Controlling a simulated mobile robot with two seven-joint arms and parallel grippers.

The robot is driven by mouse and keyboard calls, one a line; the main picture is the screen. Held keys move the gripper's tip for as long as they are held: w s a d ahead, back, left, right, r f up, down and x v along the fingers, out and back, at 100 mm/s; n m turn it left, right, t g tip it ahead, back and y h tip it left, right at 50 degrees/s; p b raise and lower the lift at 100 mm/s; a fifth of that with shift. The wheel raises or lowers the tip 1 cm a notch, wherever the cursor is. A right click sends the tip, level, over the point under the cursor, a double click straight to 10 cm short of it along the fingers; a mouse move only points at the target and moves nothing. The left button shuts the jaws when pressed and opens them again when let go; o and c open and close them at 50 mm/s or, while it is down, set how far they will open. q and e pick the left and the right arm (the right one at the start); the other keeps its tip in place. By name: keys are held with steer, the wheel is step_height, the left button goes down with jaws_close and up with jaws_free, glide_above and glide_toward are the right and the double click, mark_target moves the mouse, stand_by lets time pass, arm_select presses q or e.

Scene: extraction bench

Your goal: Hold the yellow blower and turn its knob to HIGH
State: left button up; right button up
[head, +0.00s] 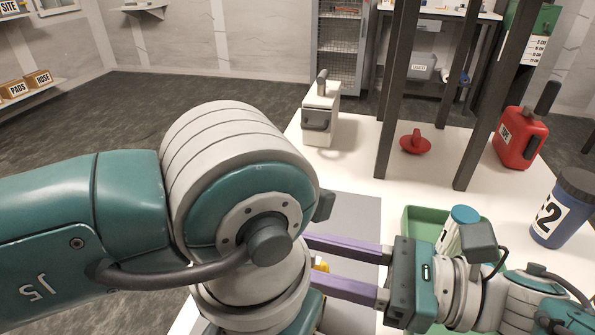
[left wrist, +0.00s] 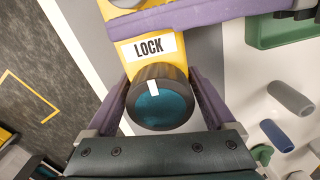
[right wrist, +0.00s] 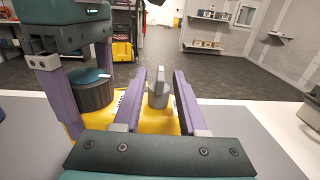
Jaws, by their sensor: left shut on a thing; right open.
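The yellow blower (right wrist: 155,118) lies below my grippers; in the head view only a small yellow patch (head: 321,264) shows past my left arm. Its dark round knob (left wrist: 165,108) has a teal top and a white mark on the side toward the LOCK label (left wrist: 149,47). My left gripper (left wrist: 160,84) is shut on the knob, one purple finger on each side; the left arm hides it in the head view. My right gripper (right wrist: 159,74) is open, its fingers either side of a grey upright part (right wrist: 157,90) on the blower. HIGH is not visible.
A green tray (head: 410,220) stands beside my right gripper. Dark posts (head: 398,90) rise from the white table, with a red can (head: 521,138), a red funnel-like thing (head: 416,141) and a blue jar (head: 565,208) around them. A white handled box (head: 320,112) stands farther back.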

jaws_close()
steer(key=shift+s+f+m+t, duration=0.1)
steer(key=shift+m+t, duration=0.2)
steer(key=shift+t, duration=0.2)
steer(key=shift+h, duration=0.3)
steer(key=shift+s+a+m+t+h, duration=0.15)
steer(key=shift+m+t+h, duration=1.1)
steer(key=shift+t, duration=0.35)
steer(key=shift+s+a+m+t+h, duration=0.1)
steer(key=shift+a+m+t+h, duration=0.05)
steer(key=shift+m+t+h, duration=1.15)
steer(key=shift+t, duration=0.4)
jaws_free()
